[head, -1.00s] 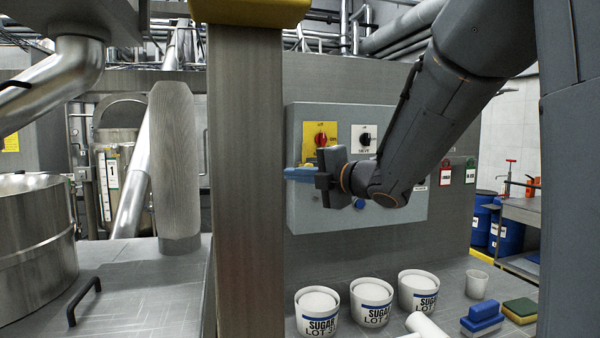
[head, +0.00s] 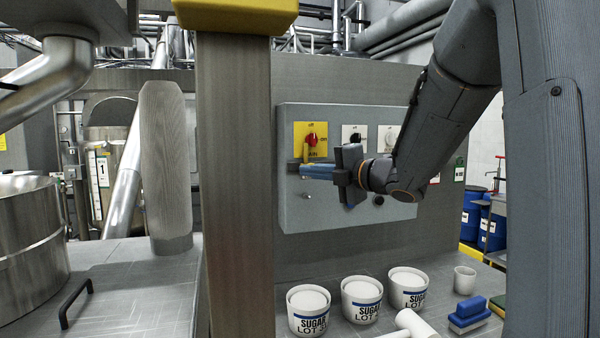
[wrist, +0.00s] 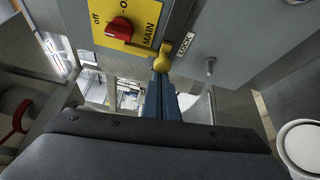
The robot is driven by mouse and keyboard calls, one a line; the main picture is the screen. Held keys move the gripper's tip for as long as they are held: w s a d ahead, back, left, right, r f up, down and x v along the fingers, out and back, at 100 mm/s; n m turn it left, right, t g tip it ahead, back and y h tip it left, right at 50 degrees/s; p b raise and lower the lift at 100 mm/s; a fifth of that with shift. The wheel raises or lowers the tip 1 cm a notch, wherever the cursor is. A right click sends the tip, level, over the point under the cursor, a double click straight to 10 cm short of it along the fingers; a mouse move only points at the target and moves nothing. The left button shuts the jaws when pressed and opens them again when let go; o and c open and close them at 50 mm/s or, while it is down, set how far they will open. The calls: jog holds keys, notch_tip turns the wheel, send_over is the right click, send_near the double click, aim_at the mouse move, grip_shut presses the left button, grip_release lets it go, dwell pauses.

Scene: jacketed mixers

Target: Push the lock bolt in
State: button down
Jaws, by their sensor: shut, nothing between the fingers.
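The grey control box (head: 290,217) is on the wall behind the counter. Its yellow MAIN plate carries a red rotary switch (head: 312,140), also seen in the wrist view (wrist: 119,28). Beside a LOCK label (wrist: 186,43) is a yellow bolt with a rounded knob (wrist: 162,64); in the head view it shows as a yellow upright piece (head: 307,152) below the switch. My gripper (head: 303,171) is shut and empty, its blue fingers pointing left. In the wrist view the fingertips (wrist: 160,80) are right at the yellow knob; I cannot tell whether they touch.
A steel peg (wrist: 210,68) sticks out of the box near the LOCK label. A thick post (head: 235,190) stands left of the box. Below are several white sugar tubs (head: 361,299) and a blue brush (head: 468,314) on the counter.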

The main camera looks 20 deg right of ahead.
jog(key=shift+d, duration=0.55)
jog(key=shift+a, duration=0.1)
jog(key=a+b, duration=0.2)
jog(key=a, duration=0.2)
jog(key=b+v, duration=0.1)
jog(key=v, duration=0.9)
jog(key=shift+s+f, duration=0.35)
jog(key=shift+s, duration=0.1)
